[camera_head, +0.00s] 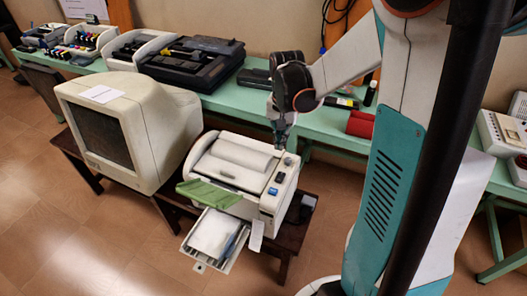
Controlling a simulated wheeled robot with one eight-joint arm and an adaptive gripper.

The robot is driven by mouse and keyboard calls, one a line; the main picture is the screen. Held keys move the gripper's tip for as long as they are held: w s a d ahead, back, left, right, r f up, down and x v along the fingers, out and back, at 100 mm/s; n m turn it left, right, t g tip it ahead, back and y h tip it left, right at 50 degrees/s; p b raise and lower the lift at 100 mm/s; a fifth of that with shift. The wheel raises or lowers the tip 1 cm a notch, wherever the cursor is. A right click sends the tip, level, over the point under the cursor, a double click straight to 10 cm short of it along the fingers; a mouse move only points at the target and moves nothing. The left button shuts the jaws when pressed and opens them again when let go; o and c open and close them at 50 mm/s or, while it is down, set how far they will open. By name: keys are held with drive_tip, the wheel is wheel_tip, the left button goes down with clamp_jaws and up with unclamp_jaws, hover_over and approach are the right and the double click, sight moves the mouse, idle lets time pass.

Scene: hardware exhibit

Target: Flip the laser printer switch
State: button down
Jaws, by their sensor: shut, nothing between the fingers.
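The laser printer (235,170) is a white and grey machine on a low dark wooden table, with a paper tray (212,235) pulled out at its front. A green cloth (209,194) lies over its front left edge. Its right top panel carries a small blue switch-like part (272,191) and a dark round spot (288,161). My gripper (280,146) points down just above the back of this right panel and is shut and empty. Whether its tips touch the printer cannot be told. I cannot tell for sure which part is the switch.
A bulky CRT monitor (130,125) stands left of the printer. Brown tiled floor (60,225) is clear in front.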

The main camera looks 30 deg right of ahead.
sight(280, 176)
drive_tip(key=shift+s+d+f+m, duration=0.1)
drive_tip(key=shift+d+f+m, duration=0.2)
drive_tip(key=shift+f, duration=0.2)
wheel_tip(280, 176, down, 14)
drive_tip(key=b, duration=0.5)
idle(0.3)
